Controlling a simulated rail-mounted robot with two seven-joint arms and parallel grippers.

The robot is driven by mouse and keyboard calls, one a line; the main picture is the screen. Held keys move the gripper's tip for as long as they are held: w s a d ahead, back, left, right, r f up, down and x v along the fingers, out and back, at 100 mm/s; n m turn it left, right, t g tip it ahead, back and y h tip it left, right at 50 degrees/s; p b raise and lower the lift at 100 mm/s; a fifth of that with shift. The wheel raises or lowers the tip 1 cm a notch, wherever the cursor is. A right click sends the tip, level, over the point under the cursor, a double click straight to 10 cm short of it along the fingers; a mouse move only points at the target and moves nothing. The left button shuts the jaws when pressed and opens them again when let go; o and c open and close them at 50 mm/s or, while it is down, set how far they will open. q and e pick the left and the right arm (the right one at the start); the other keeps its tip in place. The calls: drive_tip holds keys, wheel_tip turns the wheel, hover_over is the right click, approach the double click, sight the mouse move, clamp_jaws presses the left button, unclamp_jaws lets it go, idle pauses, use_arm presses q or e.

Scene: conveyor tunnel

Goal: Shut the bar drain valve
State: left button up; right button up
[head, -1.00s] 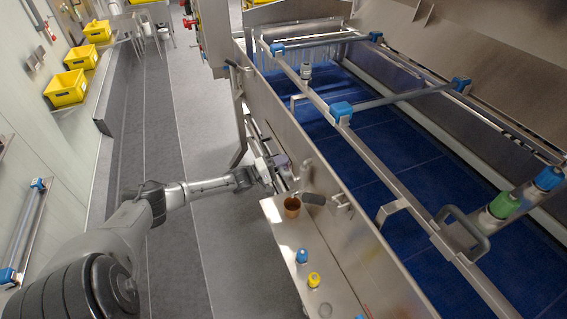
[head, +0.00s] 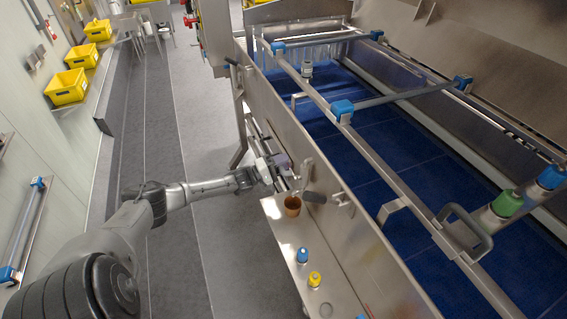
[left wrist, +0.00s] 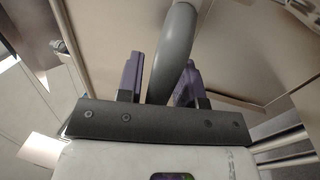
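A grey lever handle (head: 307,172) stands up against the steel side wall of the conveyor, beside my left gripper. I cannot tell for sure that it is the bar drain valve's lever. My left gripper (head: 282,163) is at the wall, just left of this lever. In the left wrist view a thick curved grey handle (left wrist: 173,55) passes between the two purple fingers of my left gripper (left wrist: 161,77). The fingers stand apart, with a gap at the left finger; the handle overlaps the right finger. Whether they touch is unclear. My right gripper does not show.
A dark grey paddle (head: 314,198) sticks out near the cup. The blue belt (head: 370,150) lies beyond the wall. The floor aisle is clear.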

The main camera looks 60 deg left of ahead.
use_arm(q)
drive_tip(key=shift+o, duration=0.8)
drive_tip(key=shift+s, duration=0.1)
drive_tip(key=v, duration=1.3)
drive_tip(key=shift+s+p, duration=0.3)
drive_tip(key=shift+p, duration=0.05)
